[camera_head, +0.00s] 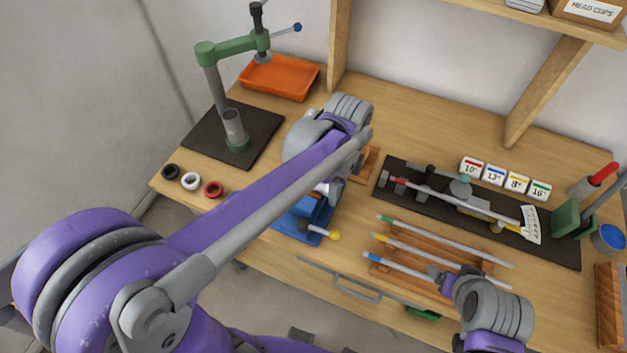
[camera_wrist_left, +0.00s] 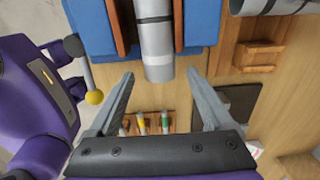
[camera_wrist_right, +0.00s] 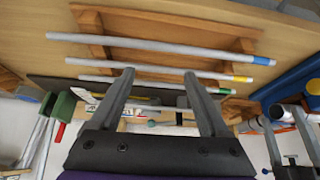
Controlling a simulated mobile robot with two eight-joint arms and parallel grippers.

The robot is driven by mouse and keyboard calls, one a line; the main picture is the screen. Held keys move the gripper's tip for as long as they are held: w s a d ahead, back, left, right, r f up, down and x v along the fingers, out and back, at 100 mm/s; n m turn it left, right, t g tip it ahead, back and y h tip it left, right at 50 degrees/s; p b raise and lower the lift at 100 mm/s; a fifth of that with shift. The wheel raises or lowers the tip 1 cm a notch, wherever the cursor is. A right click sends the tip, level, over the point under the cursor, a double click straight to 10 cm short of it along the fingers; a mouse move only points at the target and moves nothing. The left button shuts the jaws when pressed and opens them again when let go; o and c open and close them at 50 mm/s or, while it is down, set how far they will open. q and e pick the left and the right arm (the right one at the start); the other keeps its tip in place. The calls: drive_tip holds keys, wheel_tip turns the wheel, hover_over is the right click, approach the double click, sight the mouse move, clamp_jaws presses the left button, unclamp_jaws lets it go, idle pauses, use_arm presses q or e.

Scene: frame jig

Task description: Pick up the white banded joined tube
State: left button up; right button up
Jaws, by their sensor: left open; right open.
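The white banded joined tube (camera_wrist_left: 157,38) is a grey cylinder with a white band near its end. In the left wrist view it lies between the brown jaws of the blue vise (camera_wrist_left: 203,25). My left gripper (camera_wrist_left: 161,74) is open, with its fingertips apart on either side of the tube's banded end; I cannot tell whether they touch it. In the head view my left arm hides most of the tube and gripper above the blue vise (camera_head: 290,225). My right gripper (camera_wrist_right: 159,73) is open and empty by the thin rods; its wrist also shows in the head view.
Thin rods with coloured ends (camera_head: 440,240) lie on a wooden rack (camera_head: 385,270) at the front. A dark jig plate (camera_head: 550,253) lies behind them. A green press (camera_head: 232,50), an orange tray (camera_head: 280,78) and several rings (camera_head: 190,181) are at left.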

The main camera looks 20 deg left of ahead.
use_arm(q)
drive_tip(key=shift+f, duration=0.9)
clamp_jaws()
